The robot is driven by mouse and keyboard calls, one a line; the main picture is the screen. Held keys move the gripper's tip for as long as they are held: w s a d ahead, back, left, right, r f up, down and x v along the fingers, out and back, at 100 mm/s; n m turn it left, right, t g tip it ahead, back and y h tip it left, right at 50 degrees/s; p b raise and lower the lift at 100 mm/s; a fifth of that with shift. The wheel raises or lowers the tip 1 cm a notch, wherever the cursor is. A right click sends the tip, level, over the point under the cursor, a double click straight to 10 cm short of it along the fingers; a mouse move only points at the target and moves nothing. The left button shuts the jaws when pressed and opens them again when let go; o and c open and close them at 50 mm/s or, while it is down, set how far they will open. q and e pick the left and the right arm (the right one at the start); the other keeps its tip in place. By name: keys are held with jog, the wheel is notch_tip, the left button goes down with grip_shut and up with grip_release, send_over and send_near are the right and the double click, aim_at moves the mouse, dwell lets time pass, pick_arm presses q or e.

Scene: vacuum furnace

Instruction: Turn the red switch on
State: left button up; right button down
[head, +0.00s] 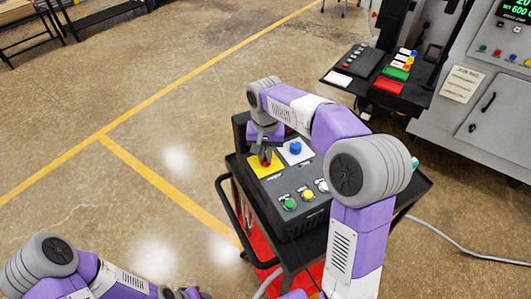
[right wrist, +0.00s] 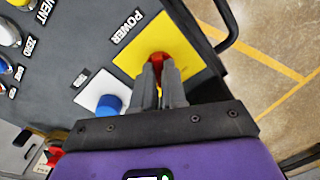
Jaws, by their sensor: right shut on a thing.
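The red switch (right wrist: 158,58) sits on a yellow plate (right wrist: 180,43) beside the label POWER in the right wrist view. In the head view the red switch is mostly hidden under my right gripper (head: 265,155), with the yellow plate (head: 258,170) around it. My right gripper, also in the right wrist view (right wrist: 158,70), points down at the panel and its fingers are shut on the red switch. Whether the switch is turned cannot be told. My left arm is low at the left of the head view; its fingertips are not clearly visible.
A blue knob (head: 296,148) on a white plate is right beside the yellow plate. A grey furnace cabinet (head: 490,105) is at right.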

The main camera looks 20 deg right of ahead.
jog(key=c, duration=1.2)
grip_release()
notch_tip(320, 180, up, 8)
jog(key=shift+f+p, duration=0.15)
jog(key=shift+p, duration=0.35)
jog(key=shift+f, duration=0.1)
